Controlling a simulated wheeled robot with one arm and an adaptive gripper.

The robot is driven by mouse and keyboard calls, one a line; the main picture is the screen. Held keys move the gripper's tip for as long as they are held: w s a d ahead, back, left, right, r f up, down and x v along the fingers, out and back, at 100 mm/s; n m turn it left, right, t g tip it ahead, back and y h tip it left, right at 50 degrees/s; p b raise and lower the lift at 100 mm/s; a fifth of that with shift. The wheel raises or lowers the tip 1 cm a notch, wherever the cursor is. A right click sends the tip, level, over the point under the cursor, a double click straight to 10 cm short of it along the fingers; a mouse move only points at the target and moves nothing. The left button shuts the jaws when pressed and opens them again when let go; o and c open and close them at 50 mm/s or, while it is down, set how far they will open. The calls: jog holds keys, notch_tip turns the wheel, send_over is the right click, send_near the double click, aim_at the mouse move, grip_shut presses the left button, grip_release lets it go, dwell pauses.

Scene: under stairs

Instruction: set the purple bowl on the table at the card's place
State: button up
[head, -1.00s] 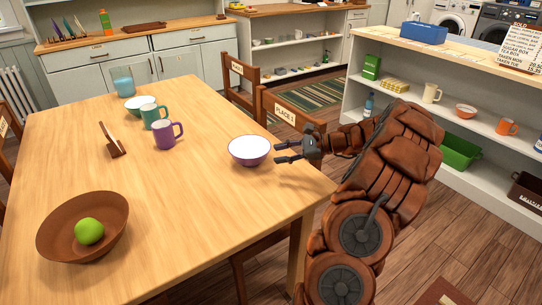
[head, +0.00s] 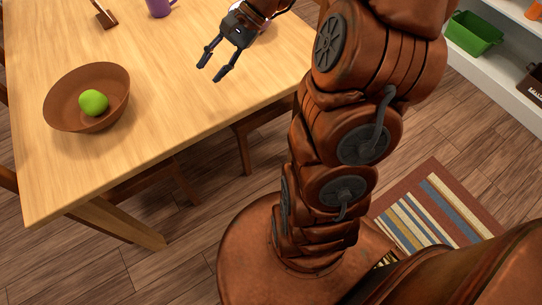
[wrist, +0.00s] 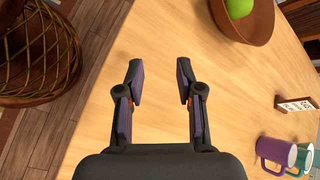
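My gripper (head: 210,72) is open and empty above the wooden table (head: 180,115), near its front edge. In the wrist view its two fingers (wrist: 159,72) stand apart with only bare tabletop between them. The purple bowl is mostly hidden behind my gripper and wrist in the head view; a small pale patch there may be part of it. It is not in the wrist view. A small card stand (head: 104,14) is on the table at the top left of the head view, and also shows in the wrist view (wrist: 295,104).
A brown bowl (head: 60,105) holds a green apple (head: 93,102) left of my gripper. Bare tabletop lies under my gripper.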

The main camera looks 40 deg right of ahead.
jog(key=s+a+f+n+g+h, duration=0.1)
jog(key=s+a+n+g+h, duration=0.45)
jog(key=s, duration=0.75)
jog(key=s+d+f+n+t+h, duration=0.1)
jog(key=s+n+h, duration=0.3)
jog(key=s, duration=0.9)
jog(key=shift+f+n, duration=0.6)
jog(key=shift+n, duration=0.65)
jog(key=shift+d, duration=0.1)
notch_tip(320, 180, up, 16)
jog(key=t+p, duration=0.1)
jog(key=p, duration=1.3)
jog(key=shift+w+f, duration=0.25)
jog(key=shift+w, duration=0.2)
